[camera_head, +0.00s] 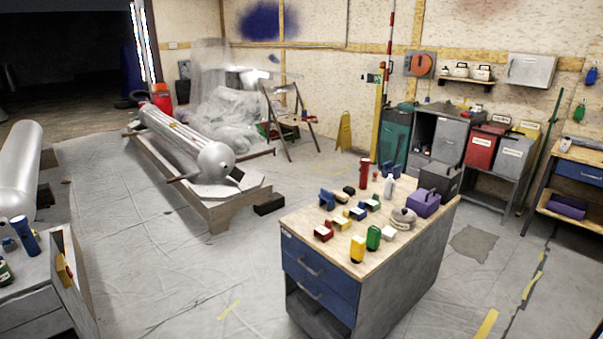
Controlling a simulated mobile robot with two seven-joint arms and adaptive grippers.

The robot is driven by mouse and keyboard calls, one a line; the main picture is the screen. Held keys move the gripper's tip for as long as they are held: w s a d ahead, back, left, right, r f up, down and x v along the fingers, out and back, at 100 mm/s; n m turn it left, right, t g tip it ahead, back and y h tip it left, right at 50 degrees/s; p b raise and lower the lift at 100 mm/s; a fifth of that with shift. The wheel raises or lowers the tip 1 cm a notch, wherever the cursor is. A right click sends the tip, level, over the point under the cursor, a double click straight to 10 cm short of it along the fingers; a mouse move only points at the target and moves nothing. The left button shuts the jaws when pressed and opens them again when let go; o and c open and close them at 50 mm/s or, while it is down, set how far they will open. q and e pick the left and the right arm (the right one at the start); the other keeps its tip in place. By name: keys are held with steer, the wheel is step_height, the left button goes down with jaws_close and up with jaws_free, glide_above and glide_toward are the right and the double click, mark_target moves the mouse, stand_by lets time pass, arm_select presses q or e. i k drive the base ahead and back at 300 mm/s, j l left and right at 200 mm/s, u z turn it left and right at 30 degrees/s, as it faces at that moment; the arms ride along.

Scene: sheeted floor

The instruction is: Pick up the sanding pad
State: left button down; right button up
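A wood-topped workbench (300,222) with blue drawers stands right of centre. Several small blocks lie on its top, among them a blue block (326,199), a red and white block (323,232) and a whitish block (389,233). One of these may be the sanding pad, but they are too small to tell which. A grey rounded object (403,218) sits near the right side of the top. Neither of my grippers is in view.
On the same bench stand a yellow container (357,248), a green container (373,238), a red cylinder (365,172) and a purple case (426,203). A low wooden cradle (215,214) holds a long tank behind left. Sheeted floor (190,275) is open left of the bench.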

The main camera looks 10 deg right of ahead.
mark_target(349, 190)
steer(key=i+l+u, duration=0.15)
steer(key=i+u, duration=0.15)
steer(key=i, duration=0.8)
steer(key=i+j+u, duration=0.1)
steer(key=i+u, duration=0.25)
steer(key=i, duration=0.4)
steer(key=i+l+u, duration=0.1)
steer(key=i+u, duration=0.3)
steer(key=i, duration=0.35)
steer(key=i+z, duration=0.3)
steer(key=i, duration=0.2)
steer(key=i+z, duration=0.25)
steer(key=i, duration=0.2)
steer(key=i+j+z, duration=0.3)
steer(key=i, duration=0.15)
steer(key=i+z, duration=0.2)
steer(key=z, duration=0.2)
steer(key=i+z, duration=0.2)
steer(key=z, duration=0.15)
steer(key=i+z, duration=0.2)
steer(key=z, duration=0.2)
steer(key=i+j+z, duration=0.15)
steer(key=z, duration=0.25)
